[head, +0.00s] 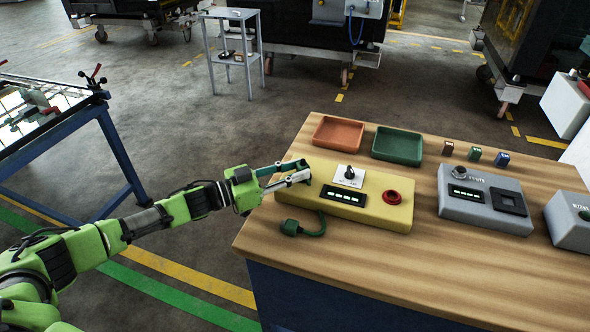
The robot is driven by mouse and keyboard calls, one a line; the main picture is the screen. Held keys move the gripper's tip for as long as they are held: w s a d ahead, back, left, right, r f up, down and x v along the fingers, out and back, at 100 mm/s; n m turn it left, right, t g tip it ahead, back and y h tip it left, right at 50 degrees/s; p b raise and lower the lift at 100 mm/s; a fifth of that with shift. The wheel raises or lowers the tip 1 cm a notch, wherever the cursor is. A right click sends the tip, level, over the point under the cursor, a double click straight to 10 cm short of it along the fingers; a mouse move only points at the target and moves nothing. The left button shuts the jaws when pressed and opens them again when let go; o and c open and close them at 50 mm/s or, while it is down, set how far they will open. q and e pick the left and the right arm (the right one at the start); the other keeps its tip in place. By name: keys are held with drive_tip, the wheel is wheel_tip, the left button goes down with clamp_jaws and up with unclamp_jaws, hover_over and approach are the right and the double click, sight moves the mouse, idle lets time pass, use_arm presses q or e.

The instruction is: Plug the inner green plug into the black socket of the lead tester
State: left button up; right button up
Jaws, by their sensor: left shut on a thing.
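The lead tester (327,211) is a yellow box at the table's left end, with a dark display, a black knob on a white plate and a round red part (393,197). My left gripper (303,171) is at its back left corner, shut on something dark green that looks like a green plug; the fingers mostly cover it. Another green plug (290,227) lies on the table in front of the tester, its green cable curving to the tester's front edge. I cannot make out the black socket; the gripper may hide it. My right gripper is not in view.
An orange tray (338,133) and a green tray (397,145) stand behind the tester. Several small coloured blocks (474,156) stand to their right. A grey box (485,200) with a display is on the right. The wooden table (400,265) is bare in front.

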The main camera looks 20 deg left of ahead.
use_arm(q)
drive_tip(key=o, duration=1.2)
drive_tip(key=shift+f, duration=0.1)
